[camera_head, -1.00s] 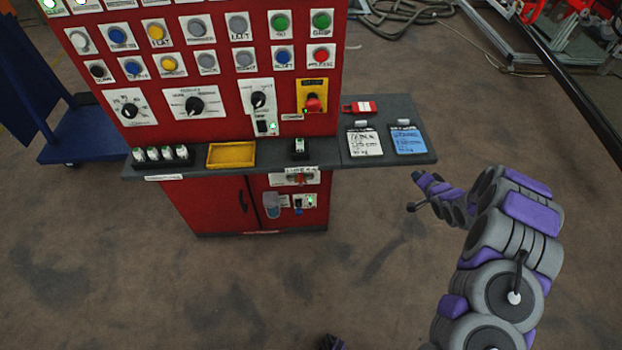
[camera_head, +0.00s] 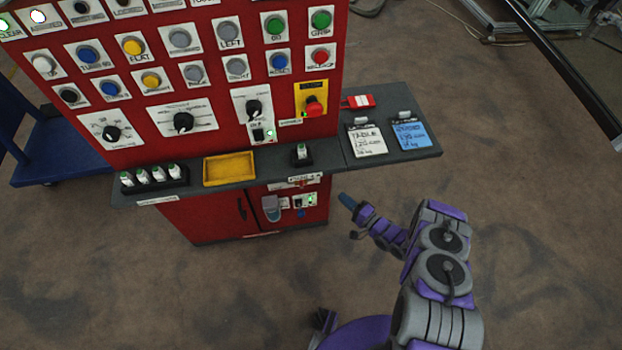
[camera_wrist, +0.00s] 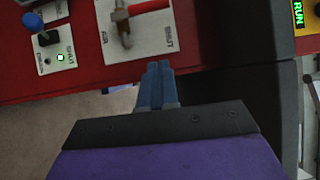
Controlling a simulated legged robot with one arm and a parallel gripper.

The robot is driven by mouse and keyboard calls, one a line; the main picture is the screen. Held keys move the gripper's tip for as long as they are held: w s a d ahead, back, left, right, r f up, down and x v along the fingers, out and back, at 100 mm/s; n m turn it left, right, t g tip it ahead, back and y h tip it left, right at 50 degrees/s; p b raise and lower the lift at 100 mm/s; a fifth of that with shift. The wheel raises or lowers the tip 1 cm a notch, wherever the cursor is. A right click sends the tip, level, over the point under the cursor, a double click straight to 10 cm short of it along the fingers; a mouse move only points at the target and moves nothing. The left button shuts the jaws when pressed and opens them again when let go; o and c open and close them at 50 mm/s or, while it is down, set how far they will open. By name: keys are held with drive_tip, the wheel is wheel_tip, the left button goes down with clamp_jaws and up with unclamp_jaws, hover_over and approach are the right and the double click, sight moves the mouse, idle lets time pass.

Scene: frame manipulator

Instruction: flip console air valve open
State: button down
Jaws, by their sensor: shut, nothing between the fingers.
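The air valve (camera_wrist: 122,20) shows at the top of the wrist view: a brass body with a red lever (camera_wrist: 150,5) on a white plate (camera_wrist: 160,38) with lettering that seems to read AIR and SHUT. The lever lies roughly sideways, pointing right in that view; its top is cut off. In the head view the valve plate (camera_head: 294,183) sits small below the console ledge. My gripper (camera_wrist: 158,68) has its blue fingers together and empty, near the lower edge of the plate and apart from the lever. It shows in the head view (camera_head: 346,201), right of the lower cabinet.
The console ledge (camera_head: 245,173) juts out above the valve, with a yellow tray (camera_head: 230,168) and clipboards (camera_head: 367,140) on it. A switch plate (camera_wrist: 54,48) with a blue knob (camera_wrist: 30,21) is beside the valve. The floor in front is clear.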

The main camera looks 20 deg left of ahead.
sight(301, 181)
drive_tip(key=s+a+b+x, duration=0.1)
drive_tip(key=s+b+x, duration=0.2)
drive_tip(key=x, duration=1)
drive_tip(key=shift+w+a, duration=0.15)
drive_tip(key=shift+a, duration=0.4)
drive_tip(key=shift+a+f, duration=0.1)
drive_tip(key=shift+f, duration=0.05)
